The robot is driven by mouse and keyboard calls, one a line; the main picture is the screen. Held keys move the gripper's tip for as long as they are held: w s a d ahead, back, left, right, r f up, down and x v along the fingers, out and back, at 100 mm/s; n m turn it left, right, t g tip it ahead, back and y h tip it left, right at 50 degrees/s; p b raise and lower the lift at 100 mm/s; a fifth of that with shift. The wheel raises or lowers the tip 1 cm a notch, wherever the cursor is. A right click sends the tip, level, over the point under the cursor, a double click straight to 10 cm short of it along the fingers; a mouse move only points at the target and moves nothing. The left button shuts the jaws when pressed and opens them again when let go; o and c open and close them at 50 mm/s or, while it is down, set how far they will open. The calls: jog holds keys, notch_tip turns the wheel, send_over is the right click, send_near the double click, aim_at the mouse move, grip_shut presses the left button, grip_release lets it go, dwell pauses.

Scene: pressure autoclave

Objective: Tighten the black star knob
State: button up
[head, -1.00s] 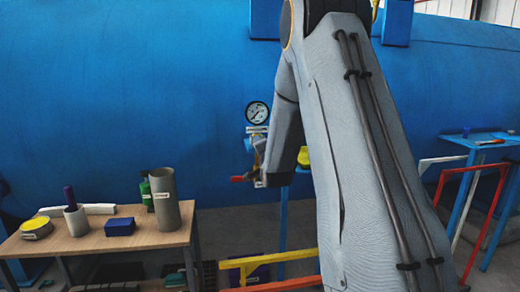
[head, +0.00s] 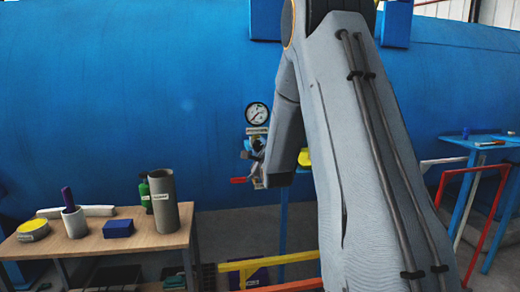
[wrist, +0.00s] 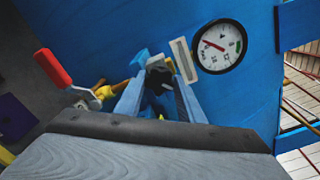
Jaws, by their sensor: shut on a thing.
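The black star knob (wrist: 158,76) sits in the middle of the wrist view, on the small valve assembly at the blue vessel's wall. My gripper (wrist: 158,88) is shut on it, one finger on each side, with the knob's dark lobes showing between the fingertips. In the head view the valve assembly (head: 254,148) shows below the gauge, and my arm's last links come down just right of it. The knob and my fingertips cannot be made out clearly there.
A round pressure gauge (wrist: 220,46) is close to the right of my fingers. A red lever handle (wrist: 53,68) sticks out on the left. A wooden table (head: 105,238) with several items stands at the lower left. Yellow railing (head: 275,258) runs below the valve.

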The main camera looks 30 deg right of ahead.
jog(key=m, duration=0.4)
jog(key=shift+m, duration=1.9)
jog(key=shift+f, duration=0.1)
jog(key=o, duration=1)
jog(key=shift+o, duration=0.2)
jog(key=v, duration=0.8)
jog(key=shift+b, duration=0.35)
